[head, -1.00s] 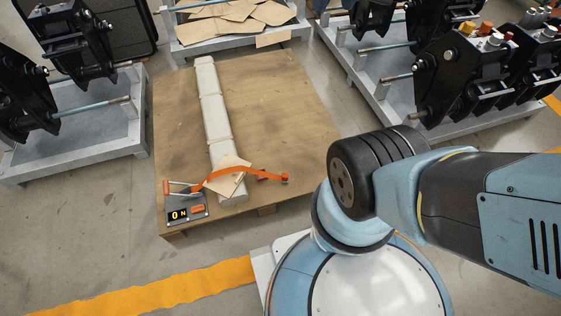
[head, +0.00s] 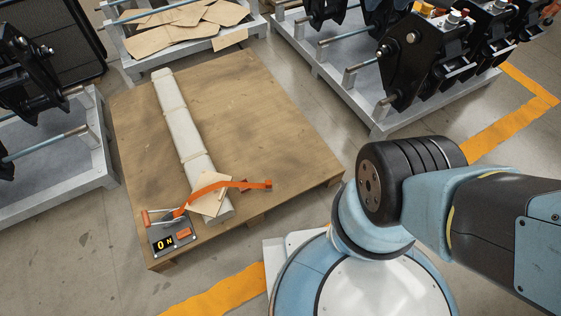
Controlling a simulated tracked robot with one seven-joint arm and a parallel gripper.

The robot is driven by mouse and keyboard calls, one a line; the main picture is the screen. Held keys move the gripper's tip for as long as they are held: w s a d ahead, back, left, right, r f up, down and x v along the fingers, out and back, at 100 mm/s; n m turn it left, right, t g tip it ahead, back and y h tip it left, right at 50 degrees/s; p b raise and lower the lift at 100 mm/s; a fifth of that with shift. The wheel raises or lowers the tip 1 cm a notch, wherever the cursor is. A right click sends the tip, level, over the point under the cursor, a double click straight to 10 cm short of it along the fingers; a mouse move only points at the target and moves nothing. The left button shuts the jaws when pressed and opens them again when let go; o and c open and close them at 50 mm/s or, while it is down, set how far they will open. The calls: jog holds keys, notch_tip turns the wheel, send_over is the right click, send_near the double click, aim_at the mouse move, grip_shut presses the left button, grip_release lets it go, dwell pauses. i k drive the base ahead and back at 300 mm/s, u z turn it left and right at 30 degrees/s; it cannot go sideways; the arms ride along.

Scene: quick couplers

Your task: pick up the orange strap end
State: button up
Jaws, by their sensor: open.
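The orange strap (head: 215,187) arches over a cardboard pad on the long pale wrapped bundle (head: 185,135). Its free orange strap end (head: 262,184) sticks out on the right side of the bundle, over the wooden pallet (head: 260,120). I cannot tell whether the tip touches the pallet. My gripper is not in view; only upper parts of my arm show at the right.
Metal racks with black couplers stand at the left (head: 60,165) and upper right (head: 345,95). A crate of cardboard pieces (head: 185,45) stands behind the pallet. The pallet's right half is bare. Yellow floor lines cross the concrete.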

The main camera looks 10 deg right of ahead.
aim_at(268, 182)
jog(key=u, duration=0.75)
jog(key=i, duration=0.1)
jog(key=z, duration=2.25)
jog(key=k, duration=2.2)
jog(key=u, duration=1.1)
jog(key=i, duration=1)
jog(key=z, duration=0.1)
